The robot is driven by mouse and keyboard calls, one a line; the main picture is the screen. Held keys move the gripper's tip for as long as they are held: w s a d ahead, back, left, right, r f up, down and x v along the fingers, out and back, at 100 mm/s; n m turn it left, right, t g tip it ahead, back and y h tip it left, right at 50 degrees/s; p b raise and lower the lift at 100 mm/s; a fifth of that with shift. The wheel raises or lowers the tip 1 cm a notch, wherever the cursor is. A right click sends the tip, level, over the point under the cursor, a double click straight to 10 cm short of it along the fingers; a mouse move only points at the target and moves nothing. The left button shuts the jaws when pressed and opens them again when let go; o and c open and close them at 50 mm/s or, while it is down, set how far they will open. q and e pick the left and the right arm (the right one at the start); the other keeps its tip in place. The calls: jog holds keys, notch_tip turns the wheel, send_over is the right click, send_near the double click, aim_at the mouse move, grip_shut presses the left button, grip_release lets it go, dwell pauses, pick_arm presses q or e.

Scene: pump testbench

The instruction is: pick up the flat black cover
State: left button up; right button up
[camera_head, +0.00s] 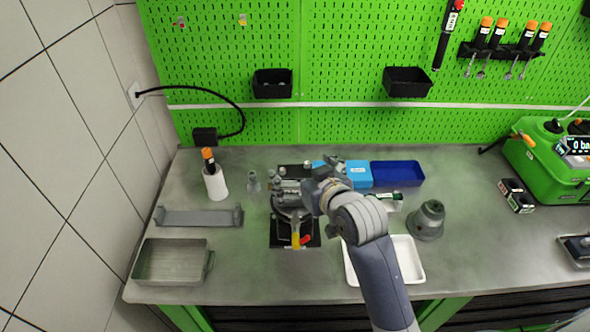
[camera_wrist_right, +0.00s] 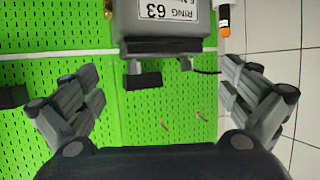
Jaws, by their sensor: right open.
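My right gripper (camera_head: 288,188) reaches over the middle of the bench, above a fixture with a black base plate (camera_head: 281,240). In the right wrist view the gripper (camera_wrist_right: 163,100) is open, its fingers spread wide with nothing between the tips. A flat black piece (camera_head: 288,170) lies just behind the gripper, partly hidden; I cannot tell surely whether it is the cover. A grey body labelled "RING 63" (camera_wrist_right: 163,18) shows at the top of the wrist view, beyond the fingers. My left gripper is not in view.
Blue bins (camera_head: 398,173) stand behind my right arm. A white tray (camera_head: 410,262) lies partly under it. A grey stepped part (camera_head: 429,221) stands to the right. A white bottle (camera_head: 215,182), a grey bracket (camera_head: 198,217) and a metal tray (camera_head: 171,262) are at left.

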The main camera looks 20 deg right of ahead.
aim_at(295, 171)
jog(key=shift+p+x, duration=0.6)
jog(key=shift+x, duration=1.35)
jog(key=shift+s+a, duration=0.1)
jog(key=shift+s, duration=0.05)
jog(key=c, duration=1.2)
